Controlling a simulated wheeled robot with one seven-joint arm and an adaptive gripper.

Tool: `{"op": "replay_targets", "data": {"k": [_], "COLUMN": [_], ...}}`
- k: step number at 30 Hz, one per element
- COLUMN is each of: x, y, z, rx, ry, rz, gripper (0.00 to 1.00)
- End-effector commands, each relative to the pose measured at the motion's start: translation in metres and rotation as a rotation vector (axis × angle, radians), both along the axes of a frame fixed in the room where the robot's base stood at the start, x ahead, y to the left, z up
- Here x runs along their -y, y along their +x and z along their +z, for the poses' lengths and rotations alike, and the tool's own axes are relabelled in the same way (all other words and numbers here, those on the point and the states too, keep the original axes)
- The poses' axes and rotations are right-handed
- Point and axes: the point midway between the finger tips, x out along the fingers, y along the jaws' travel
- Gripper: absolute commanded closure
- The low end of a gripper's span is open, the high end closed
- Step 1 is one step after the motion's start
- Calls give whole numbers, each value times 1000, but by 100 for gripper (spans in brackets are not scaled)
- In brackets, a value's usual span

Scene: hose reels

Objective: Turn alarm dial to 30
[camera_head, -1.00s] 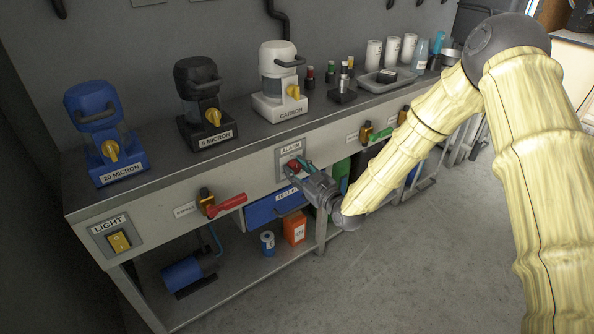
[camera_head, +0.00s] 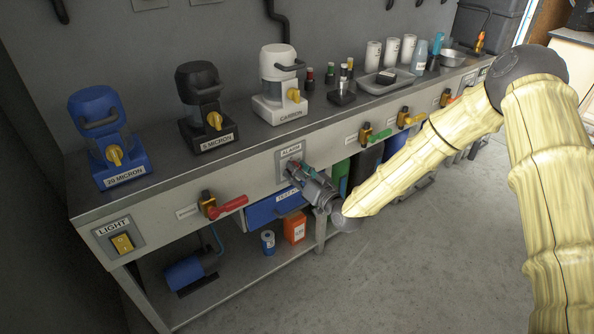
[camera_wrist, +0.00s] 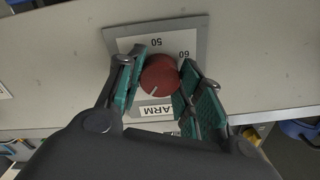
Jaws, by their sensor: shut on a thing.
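The alarm dial (camera_wrist: 160,76) is a round red knob with a white pointer line, on a grey plate (camera_wrist: 195,31) on the bench's front panel. In the wrist view the picture is turned, and the plate shows upside-down marks 50 and 60 beside the knob. The pointer line runs toward the lower left of the picture, toward the ALARM label (camera_wrist: 157,110). My gripper (camera_wrist: 159,85) has its teal-padded fingers on both sides of the knob, shut on it. In the head view my gripper (camera_head: 296,170) reaches the alarm plate (camera_head: 289,153) and hides most of the knob.
A red-handled valve (camera_head: 228,205) is left of the dial, and yellow- and green-handled valves (camera_head: 378,135) are to its right. Blue, black and white filter units stand on the bench top (camera_head: 245,134). The floor (camera_head: 430,260) in front is clear.

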Motion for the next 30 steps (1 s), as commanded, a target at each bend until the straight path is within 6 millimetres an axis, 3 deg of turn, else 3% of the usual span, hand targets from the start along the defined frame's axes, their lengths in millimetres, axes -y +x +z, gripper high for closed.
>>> {"op": "replay_targets", "data": {"k": [13,30], "x": [0,0], "y": [-1,-1], "z": [-1,-1], "rx": [-179,-225], "ry": [242,306], "rz": [0,1], "gripper": [88,88]}}
